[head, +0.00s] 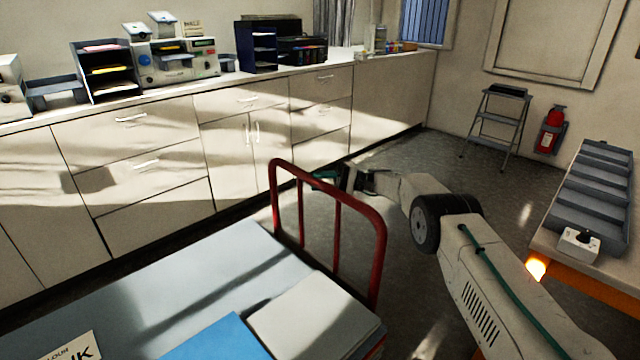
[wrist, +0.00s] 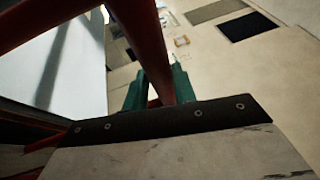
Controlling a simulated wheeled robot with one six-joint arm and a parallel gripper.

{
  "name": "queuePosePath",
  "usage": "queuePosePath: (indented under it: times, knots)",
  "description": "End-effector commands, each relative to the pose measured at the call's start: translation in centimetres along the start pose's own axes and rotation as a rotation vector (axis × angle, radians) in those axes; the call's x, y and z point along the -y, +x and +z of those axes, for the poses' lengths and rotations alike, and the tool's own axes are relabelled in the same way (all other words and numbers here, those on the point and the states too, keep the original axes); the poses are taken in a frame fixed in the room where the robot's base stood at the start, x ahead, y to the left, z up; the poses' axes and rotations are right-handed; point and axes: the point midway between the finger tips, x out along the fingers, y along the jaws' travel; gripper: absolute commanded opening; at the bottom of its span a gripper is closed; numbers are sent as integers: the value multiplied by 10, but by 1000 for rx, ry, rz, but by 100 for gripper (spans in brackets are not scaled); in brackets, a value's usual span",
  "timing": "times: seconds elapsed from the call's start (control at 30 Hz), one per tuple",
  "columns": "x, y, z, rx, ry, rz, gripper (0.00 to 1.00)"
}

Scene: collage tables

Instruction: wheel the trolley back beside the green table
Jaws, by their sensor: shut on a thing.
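The trolley is at the lower left of the head view. Its red tube handle (head: 377,255) stands upright at the deck's far right end. The deck carries a large pale sheet or board (head: 170,275), a white stack (head: 305,315) and a bright blue sheet (head: 220,340). My gripper (head: 325,178) is at the handle's top bar, reaching from the right. In the wrist view its green fingers (wrist: 156,90) are shut around a red bar (wrist: 150,50) of the handle. No green table is recognisable in either view.
White cabinets (head: 150,125) with office machines line the back left wall. A table with an orange edge (head: 590,278) and grey trays (head: 595,195) stands at right. A step stool (head: 495,125) and fire extinguisher (head: 550,130) are behind. Grey floor (head: 450,160) is open between.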

Motion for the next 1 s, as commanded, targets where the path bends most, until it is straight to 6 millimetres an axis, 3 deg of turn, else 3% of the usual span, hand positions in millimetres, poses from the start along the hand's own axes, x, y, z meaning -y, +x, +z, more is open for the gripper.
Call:
queuePosePath:
  times: [0.03, 0.87, 0.9, 0.93, 1.0]
  knots:
    - [13, 2, 0, 5, -20, -6, 0]
    - [11, 10, -2, 13, -18, -5, 0]
    - [11, 11, -2, 14, -18, -4, 38]
    - [11, 11, -2, 14, -17, -4, 47]
    - [10, 11, -2, 12, -16, -4, 49]
